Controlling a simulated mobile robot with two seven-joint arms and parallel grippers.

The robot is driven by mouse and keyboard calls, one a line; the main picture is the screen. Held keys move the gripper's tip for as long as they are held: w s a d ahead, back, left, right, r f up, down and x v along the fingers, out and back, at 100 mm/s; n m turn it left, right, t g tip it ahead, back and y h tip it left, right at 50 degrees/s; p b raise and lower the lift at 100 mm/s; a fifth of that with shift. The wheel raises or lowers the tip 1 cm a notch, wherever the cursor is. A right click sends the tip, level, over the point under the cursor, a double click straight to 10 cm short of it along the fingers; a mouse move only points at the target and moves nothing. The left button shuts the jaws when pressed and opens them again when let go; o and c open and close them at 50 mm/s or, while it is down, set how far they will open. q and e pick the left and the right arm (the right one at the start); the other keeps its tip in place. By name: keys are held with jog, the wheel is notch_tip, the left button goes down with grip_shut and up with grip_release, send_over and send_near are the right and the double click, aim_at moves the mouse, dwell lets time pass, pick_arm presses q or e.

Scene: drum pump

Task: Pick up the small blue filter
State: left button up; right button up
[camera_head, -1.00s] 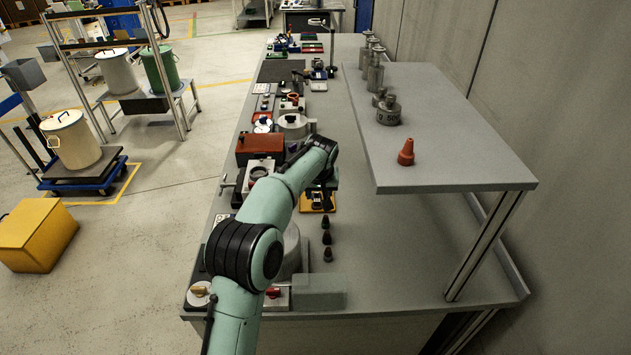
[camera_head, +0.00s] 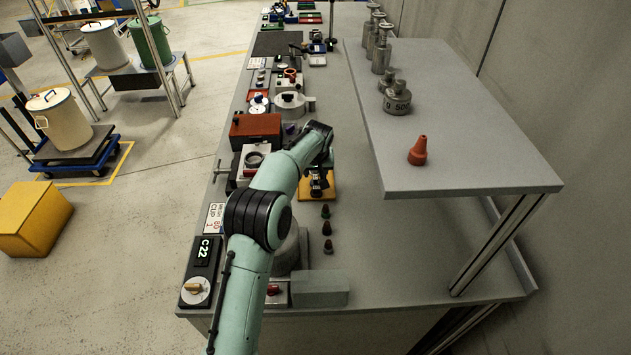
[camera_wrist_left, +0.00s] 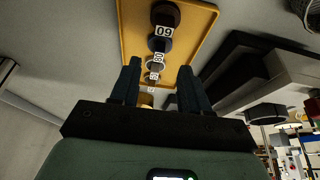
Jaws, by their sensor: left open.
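A yellow tray (camera_head: 305,190) lies on the bench at the end of my left arm. In the left wrist view the tray (camera_wrist_left: 203,20) holds a row of round, number-labelled pieces. Smaller pieces (camera_wrist_left: 153,76) continue the row between my fingers. I cannot tell for sure which is the small blue filter. My left gripper (camera_wrist_left: 160,67) is open, its two dark fingers on either side of the row's small end. No piece looks gripped. My right gripper is not in view.
Several small dark cones (camera_head: 326,228) stand in a line in front of the tray. A raised grey shelf (camera_head: 450,150) with metal weights (camera_head: 396,100) and a red cone (camera_head: 418,151) is on the right. A red-brown box (camera_head: 255,127) is left of the arm.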

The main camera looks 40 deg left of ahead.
aim_at(316, 178)
pick_arm(q)
jog(key=shift+p+x, duration=0.35)
jog(key=shift+x, duration=2.4)
jog(key=shift+d, duration=0.1)
grip_shut()
